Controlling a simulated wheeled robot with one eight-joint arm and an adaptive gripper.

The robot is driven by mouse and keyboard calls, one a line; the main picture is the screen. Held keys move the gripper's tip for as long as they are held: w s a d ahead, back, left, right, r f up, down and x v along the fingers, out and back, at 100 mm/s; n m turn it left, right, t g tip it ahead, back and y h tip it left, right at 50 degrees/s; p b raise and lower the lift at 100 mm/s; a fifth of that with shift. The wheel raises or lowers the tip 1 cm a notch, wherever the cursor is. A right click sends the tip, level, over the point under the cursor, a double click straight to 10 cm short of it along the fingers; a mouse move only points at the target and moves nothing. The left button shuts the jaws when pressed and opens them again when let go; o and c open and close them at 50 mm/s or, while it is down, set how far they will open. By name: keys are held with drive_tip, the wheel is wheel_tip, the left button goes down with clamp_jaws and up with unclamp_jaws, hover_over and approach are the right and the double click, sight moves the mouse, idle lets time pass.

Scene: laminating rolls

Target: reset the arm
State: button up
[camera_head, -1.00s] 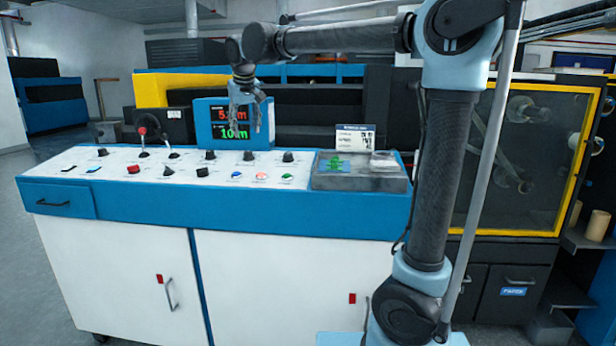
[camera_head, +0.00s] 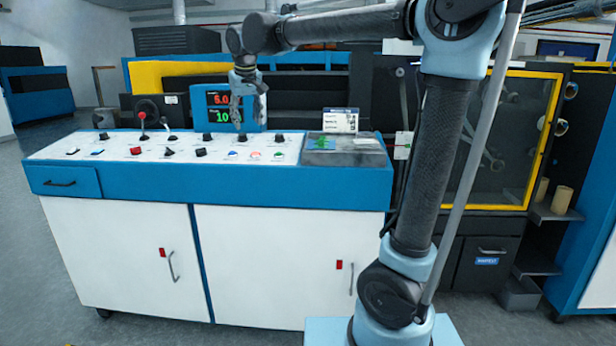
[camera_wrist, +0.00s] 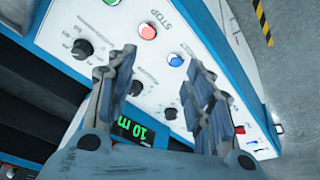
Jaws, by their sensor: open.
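My gripper (camera_head: 243,112) hangs fingers-down in front of the small display (camera_head: 222,99), above the back of the control console (camera_head: 240,188). In the wrist view my gripper (camera_wrist: 163,78) has its two fingers spread apart with nothing between them. Its fingers show in front of the sloped white panel (camera_wrist: 180,20), with no clear contact. My arm reaches left across the upper head view from its column on the right. The fingers partly hide the display's right side.
The panel carries several knobs, coloured buttons and a red-knobbed lever (camera_head: 142,118). A grey tray (camera_head: 343,157) and a small sign (camera_head: 340,121) are at its right end. A yellow-framed window (camera_head: 487,140) stands at right. Grey floor (camera_head: 25,240) is clear at left.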

drive_tip(key=s+d+f+m, duration=0.1)
drive_tip(key=s+d+f, duration=0.25)
drive_tip(key=d, duration=0.45)
drive_tip(key=s+d+f+m+g+h, duration=0.15)
drive_tip(key=d+f, duration=0.25)
drive_tip(key=d, duration=0.5)
drive_tip(key=s+d+f+m+t, duration=0.1)
drive_tip(key=s+d+f, duration=0.25)
drive_tip(key=d, duration=0.45)
drive_tip(key=s+d+f+m+g, duration=0.1)
drive_tip(key=s+d+f, duration=0.6)
drive_tip(key=s+f, duration=0.2)
drive_tip(key=s+d+f+m+g, duration=0.1)
drive_tip(key=s+d+f, duration=0.6)
drive_tip(key=f, duration=0.5)
drive_tip(key=shift+s+f+m, duration=0.25)
drive_tip(key=shift+s+m, duration=0.1)
drive_tip(key=shift+s, duration=0.7)
drive_tip(key=shift+w+a+f, duration=0.1)
drive_tip(key=shift+w+f, duration=0.1)
drive_tip(key=shift+w, duration=0.25)
